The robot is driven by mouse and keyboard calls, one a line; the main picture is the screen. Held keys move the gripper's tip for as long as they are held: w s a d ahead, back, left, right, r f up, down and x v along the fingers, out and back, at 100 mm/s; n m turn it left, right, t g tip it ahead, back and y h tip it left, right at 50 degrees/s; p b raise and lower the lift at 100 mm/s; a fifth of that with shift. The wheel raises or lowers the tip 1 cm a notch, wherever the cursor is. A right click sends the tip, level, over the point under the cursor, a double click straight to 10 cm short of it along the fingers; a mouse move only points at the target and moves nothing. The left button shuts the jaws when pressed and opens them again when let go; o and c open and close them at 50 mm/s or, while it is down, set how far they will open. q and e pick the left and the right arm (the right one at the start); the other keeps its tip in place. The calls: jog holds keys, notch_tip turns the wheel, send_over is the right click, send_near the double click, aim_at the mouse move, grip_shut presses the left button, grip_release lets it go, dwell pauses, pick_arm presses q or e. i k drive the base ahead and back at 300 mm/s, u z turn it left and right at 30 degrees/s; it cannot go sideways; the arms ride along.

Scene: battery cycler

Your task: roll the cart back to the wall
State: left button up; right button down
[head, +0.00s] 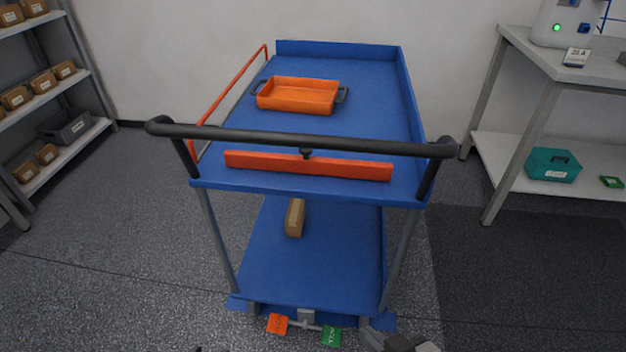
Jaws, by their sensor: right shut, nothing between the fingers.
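The blue cart (364,80) stands in the middle of the head view, its far end close to the white wall; whether they touch I cannot tell. Its black push handle (300,139) faces me, with an orange bar (308,165) just below it. At the cart's foot are an orange pedal (277,324) and a green pedal (331,336) on a grey crosspiece. My right gripper (385,341) is at the bottom edge, low, just right of the green pedal. It is shut and empty, partly cut off by the frame.
An orange tray (297,95) sits on the upper deck, a brown box (295,217) on the lower one. A shelf rack (62,142) with small boxes stands left. A bench (525,62) with a teal case (552,165) below stands right. Floor beside the cart is clear.

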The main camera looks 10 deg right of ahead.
aim_at(338, 263)
jog(key=k, duration=0.5)
jog(key=z, duration=1.85)
jog(key=i, duration=0.95)
jog(key=u, duration=2)
